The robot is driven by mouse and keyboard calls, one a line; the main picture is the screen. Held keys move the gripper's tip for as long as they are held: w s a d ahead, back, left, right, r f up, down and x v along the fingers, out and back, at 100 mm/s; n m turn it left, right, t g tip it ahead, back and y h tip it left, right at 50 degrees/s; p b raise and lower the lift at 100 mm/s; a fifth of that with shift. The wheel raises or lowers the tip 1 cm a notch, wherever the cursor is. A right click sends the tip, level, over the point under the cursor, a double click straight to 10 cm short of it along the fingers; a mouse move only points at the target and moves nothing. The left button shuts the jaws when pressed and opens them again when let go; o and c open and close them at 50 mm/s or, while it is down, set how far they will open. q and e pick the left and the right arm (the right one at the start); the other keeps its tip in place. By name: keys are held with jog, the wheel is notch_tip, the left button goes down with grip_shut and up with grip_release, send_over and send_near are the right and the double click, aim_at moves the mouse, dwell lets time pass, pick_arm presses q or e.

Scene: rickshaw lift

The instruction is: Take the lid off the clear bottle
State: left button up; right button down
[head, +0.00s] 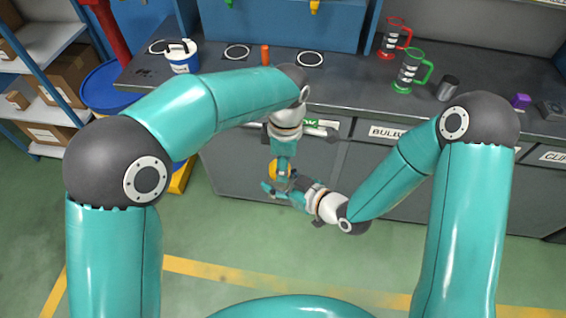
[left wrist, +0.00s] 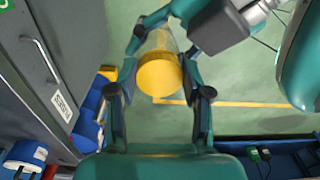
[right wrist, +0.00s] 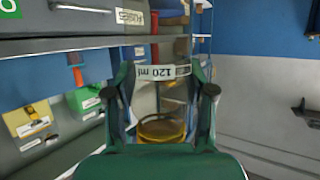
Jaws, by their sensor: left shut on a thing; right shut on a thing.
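The clear bottle (left wrist: 161,41) is held in the air in front of the bench, its yellow lid (left wrist: 158,77) facing the left wrist camera. The lid also shows as a small yellow patch in the head view (head: 278,169). My left gripper (head: 281,160) reaches down from above, its fingers on either side of the lid and shut on it. My right gripper (head: 279,188) comes from the right and is shut on the bottle's body. The right wrist view shows the "120 ml" label (right wrist: 163,72) between its fingers. The lid appears to sit at the bottle's end; any gap is hidden.
Drawers face me below. A shelf with boxes (head: 60,80) stands at left. The green floor is open in front.

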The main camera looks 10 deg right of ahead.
pick_arm(q)
jog(key=shift+s+d+f, duration=0.1)
jog(key=shift+s, duration=0.15)
jog(key=o, duration=1.3)
jog(key=shift+w, duration=0.1)
